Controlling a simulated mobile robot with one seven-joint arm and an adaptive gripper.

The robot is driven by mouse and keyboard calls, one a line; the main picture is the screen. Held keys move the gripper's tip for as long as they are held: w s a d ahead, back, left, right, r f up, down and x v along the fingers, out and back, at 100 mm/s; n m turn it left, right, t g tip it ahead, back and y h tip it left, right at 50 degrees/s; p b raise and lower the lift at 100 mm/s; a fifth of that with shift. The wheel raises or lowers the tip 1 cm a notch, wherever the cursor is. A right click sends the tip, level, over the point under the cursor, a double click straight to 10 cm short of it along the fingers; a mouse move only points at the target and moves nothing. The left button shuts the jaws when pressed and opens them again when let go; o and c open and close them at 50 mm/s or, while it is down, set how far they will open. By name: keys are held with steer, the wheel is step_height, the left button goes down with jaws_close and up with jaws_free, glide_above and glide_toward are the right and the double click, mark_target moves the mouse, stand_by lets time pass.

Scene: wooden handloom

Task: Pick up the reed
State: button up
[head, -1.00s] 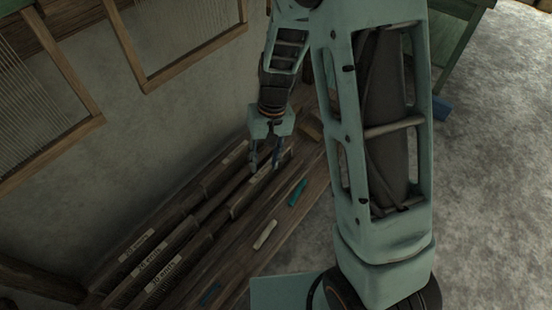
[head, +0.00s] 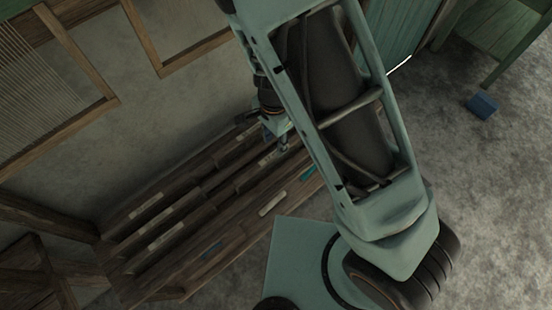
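Several long, narrow wooden reeds with pale labels lie side by side in a low wooden rack (head: 200,262) along the wall. Three labels show at the left end, on an upper reed (head: 146,206), a middle reed (head: 155,222) and a lower reed (head: 167,237). Another labelled reed (head: 266,160) lies toward the right end. My gripper (head: 284,149) points down over that right end, close to this reed. My own arm partly covers it, and the fingers are small and dark. I cannot tell whether they are open or touch the reed.
A pale piece (head: 272,203) and a teal piece (head: 308,173) lie on the rack's front board. A blue block (head: 482,105) lies on the floor near a green table (head: 505,50).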

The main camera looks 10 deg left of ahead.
mark_target(274, 154)
steer(key=f+b, duration=0.1)
steer(key=f, duration=0.6)
steer(key=shift+s+f, duration=0.2)
steer(key=shift+c, duration=0.5)
jaws_close()
